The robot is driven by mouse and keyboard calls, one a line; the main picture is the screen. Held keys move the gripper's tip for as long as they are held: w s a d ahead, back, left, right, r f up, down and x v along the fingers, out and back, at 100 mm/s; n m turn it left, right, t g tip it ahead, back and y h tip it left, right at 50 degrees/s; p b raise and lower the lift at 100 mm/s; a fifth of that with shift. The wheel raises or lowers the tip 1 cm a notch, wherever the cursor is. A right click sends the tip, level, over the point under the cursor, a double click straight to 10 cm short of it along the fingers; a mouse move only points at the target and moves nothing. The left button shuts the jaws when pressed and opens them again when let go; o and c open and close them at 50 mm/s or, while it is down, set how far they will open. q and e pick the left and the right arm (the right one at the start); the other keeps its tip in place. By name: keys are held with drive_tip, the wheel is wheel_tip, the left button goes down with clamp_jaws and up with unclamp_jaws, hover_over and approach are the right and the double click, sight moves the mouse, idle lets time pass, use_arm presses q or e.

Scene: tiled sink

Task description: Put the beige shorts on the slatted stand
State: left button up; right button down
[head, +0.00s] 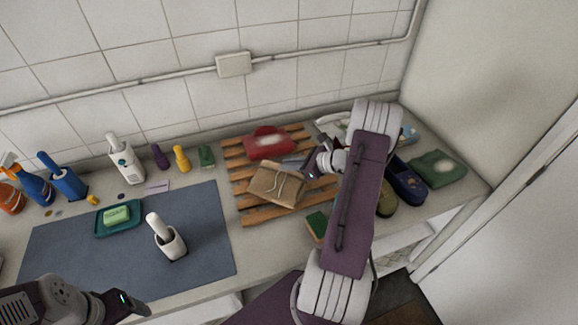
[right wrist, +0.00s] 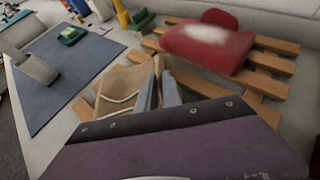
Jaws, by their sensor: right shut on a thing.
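The beige shorts (head: 276,186), folded with a pale drawstring, lie over the front middle of the wooden slatted stand (head: 262,214). My right gripper (head: 309,172) is at their right edge. In the right wrist view the fingers (right wrist: 160,92) are shut on the edge of the shorts (right wrist: 120,88), with the stand (right wrist: 262,87) close beneath. Whether the shorts rest fully on the slats I cannot tell. My left gripper (head: 128,303) is low at the left, away from the stand; its jaw state is unclear.
A green and yellow sponge (head: 317,226) is at the stand's front right. A green folded cloth (head: 438,168) and blue shoe (head: 407,180) are at right. A blue-grey mat (head: 207,255) has a white brush holder (head: 170,243).

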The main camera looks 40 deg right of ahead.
drive_tip(key=shift+w+d+f, duration=0.1)
drive_tip(key=shift+d+f, duration=0.05)
drive_tip(key=shift+f, duration=0.65)
drive_tip(key=c, duration=1.7)
unclamp_jaws()
drive_tip(key=shift+o, duration=0.9)
drive_tip(key=shift+r, duration=0.35)
drive_tip(key=b+v, duration=0.1)
drive_tip(key=v, duration=1.1)
drive_tip(key=shift+f, duration=0.2)
